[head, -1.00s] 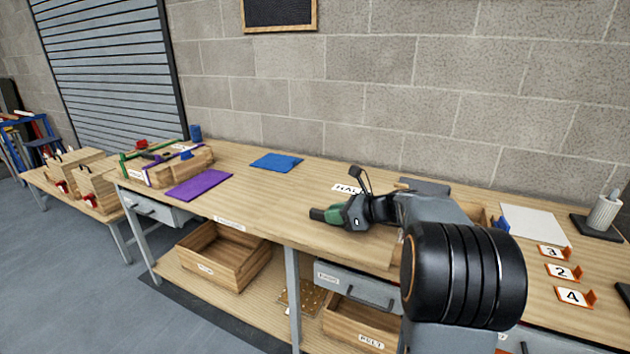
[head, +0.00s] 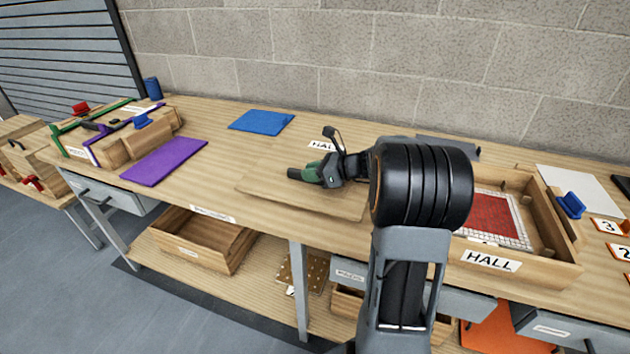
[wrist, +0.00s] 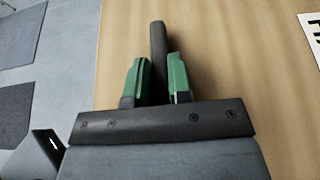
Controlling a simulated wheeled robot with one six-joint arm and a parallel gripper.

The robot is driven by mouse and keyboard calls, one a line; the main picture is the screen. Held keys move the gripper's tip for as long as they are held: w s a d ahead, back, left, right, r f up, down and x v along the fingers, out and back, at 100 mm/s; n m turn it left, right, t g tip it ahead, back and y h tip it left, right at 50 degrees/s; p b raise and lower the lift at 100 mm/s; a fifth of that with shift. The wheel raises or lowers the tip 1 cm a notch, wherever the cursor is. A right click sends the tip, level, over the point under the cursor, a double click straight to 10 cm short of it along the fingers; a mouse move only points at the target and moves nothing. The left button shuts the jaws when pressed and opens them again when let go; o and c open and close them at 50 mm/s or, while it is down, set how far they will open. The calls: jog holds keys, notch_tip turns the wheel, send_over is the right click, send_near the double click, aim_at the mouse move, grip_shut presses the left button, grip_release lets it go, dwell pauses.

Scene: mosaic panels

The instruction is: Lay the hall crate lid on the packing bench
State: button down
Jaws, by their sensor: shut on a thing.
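My gripper (head: 305,174) is over the middle of the packing bench (head: 215,165). Under it is a flat wooden board, the hall crate lid (head: 262,190), close to the bench's colour. In the wrist view my green fingers (wrist: 158,70) are shut on the lid's dark handle (wrist: 157,40). The lid lies flat at or very near the bench top; I cannot tell whether it touches. The hall crate (head: 548,265) stands open to the right, with a red and white mosaic panel (head: 490,213) inside. My arm hides its left part.
A HALL label (head: 322,145) lies behind my gripper. A blue mat (head: 262,122) and a purple mat (head: 163,161) lie to the left, beside a crate with coloured clamps (head: 115,150). Numbered cards (head: 607,226) and a white sheet (head: 580,185) are at the right.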

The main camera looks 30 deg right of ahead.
aim_at(311, 190)
jog(key=shift+a+f, duration=0.15)
jog(key=shift+f, duration=2.95)
jog(key=shift+f+b, duration=0.15)
jog(key=shift+b, duration=0.2)
jog(key=c, duration=1)
grip_release()
jog(key=shift+c, duration=0.2)
